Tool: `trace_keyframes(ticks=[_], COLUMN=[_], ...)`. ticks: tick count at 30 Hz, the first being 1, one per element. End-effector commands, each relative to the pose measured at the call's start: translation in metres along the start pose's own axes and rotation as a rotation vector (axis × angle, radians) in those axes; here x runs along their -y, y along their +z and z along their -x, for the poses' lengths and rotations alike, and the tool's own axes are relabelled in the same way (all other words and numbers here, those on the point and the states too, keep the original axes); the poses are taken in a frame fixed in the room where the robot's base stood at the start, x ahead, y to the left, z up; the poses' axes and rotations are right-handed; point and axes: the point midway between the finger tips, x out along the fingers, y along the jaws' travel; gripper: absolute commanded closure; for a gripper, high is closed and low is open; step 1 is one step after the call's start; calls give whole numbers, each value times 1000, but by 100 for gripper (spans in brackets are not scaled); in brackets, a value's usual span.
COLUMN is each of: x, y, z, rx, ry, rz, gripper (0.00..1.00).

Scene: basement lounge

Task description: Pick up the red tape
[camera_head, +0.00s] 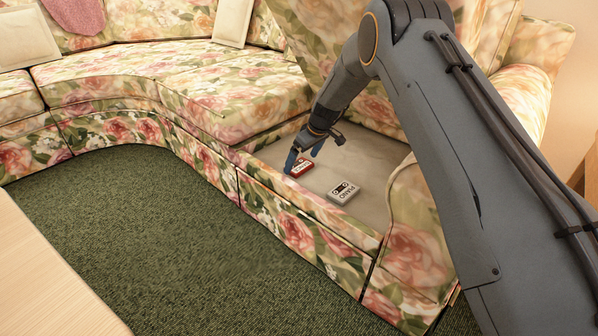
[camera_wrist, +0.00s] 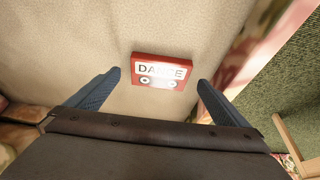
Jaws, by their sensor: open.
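The red tape (camera_head: 301,168) is a red cassette with a white label. It lies on the beige flat base of the sofa section, near its front edge, in the head view. In the wrist view the red tape (camera_wrist: 163,72) shows its label reading "DANCE". My gripper (camera_head: 304,158) is open and right at the tape, with one blue finger on each side of it in the head view. In the wrist view the gripper (camera_wrist: 158,82) has its fingers spread to the left and right of the tape, with gaps on both sides. Nothing is held.
A grey tape (camera_head: 343,192) labelled "PIANO" lies to the right of the red one on the same base (camera_head: 365,218). Floral sofa cushions (camera_head: 235,100) rise to the left and behind. Green carpet (camera_head: 150,235) lies in front, with a wooden table (camera_head: 45,280) at the left.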

Motion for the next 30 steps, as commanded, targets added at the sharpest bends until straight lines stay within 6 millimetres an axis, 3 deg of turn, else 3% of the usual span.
trace_keyframes(ticks=[3, 11, 19, 30], x=[0, 0, 0, 0], y=[1, 0, 0, -4], z=[-19, -20, -21, -11], rx=[1, 0, 0, -1], ry=[0, 1, 1, 1], rz=[0, -1, -1, -2], gripper=[0, 0, 44, 45])
